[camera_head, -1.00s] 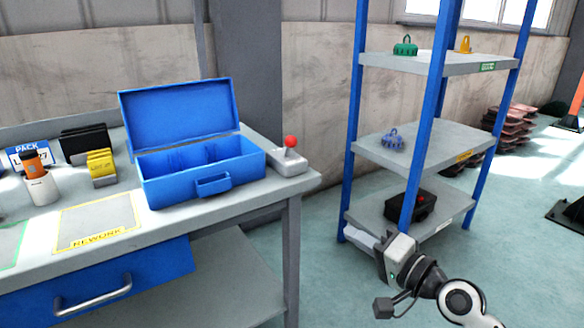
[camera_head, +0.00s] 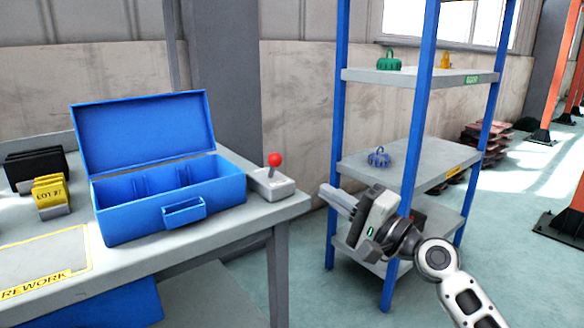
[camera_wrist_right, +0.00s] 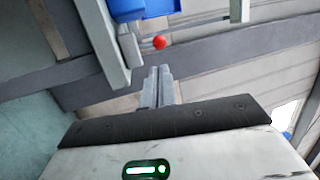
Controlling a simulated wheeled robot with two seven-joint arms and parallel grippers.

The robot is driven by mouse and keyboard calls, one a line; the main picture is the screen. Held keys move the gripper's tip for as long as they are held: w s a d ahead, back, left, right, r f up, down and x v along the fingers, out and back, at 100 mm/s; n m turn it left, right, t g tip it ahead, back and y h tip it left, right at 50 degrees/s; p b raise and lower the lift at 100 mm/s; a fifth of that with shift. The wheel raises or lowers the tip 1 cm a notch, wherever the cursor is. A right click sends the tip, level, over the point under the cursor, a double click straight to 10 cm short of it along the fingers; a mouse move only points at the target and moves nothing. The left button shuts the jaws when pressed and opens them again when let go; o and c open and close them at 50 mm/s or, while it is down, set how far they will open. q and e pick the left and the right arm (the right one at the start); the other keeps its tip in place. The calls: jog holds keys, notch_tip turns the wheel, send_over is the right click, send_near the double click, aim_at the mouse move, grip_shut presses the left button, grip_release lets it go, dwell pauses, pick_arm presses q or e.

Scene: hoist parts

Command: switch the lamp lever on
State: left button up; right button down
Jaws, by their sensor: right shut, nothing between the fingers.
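The lamp lever (camera_head: 272,176) stands on a small grey base at the right end of the workbench. It has a red ball on top and leans slightly left. Its red knob (camera_wrist_right: 160,42) also shows in the right wrist view, beyond the fingertips. My right gripper (camera_head: 326,190) is to the right of the bench edge and apart from the lever, with its fingers pointing left. In the right wrist view its two fingers (camera_wrist_right: 159,74) are together and empty. My left gripper is in no view.
An open blue toolbox (camera_head: 130,215) stands on the workbench (camera_head: 270,212), left of the lever. A blue-posted shelf unit (camera_head: 425,80) stands behind my right arm, holding a green (camera_head: 390,60) and a blue part (camera_head: 378,156). Floor shows between bench and shelf.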

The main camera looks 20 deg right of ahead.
aim_at(281, 163)
jog(key=x, duration=0.9)
jog(key=shift+w+a, duration=0.1)
jog(key=shift+w, duration=0.05)
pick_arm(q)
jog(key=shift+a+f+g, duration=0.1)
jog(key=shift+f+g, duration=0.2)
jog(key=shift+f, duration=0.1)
pick_arm(e)
jog(key=shift+w+a, duration=0.2)
jog(key=shift+w, duration=0.1)
pick_arm(q)
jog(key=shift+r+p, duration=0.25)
jog(key=shift+p, duration=0.1)
pick_arm(e)
jog(key=shift+r, duration=0.1)
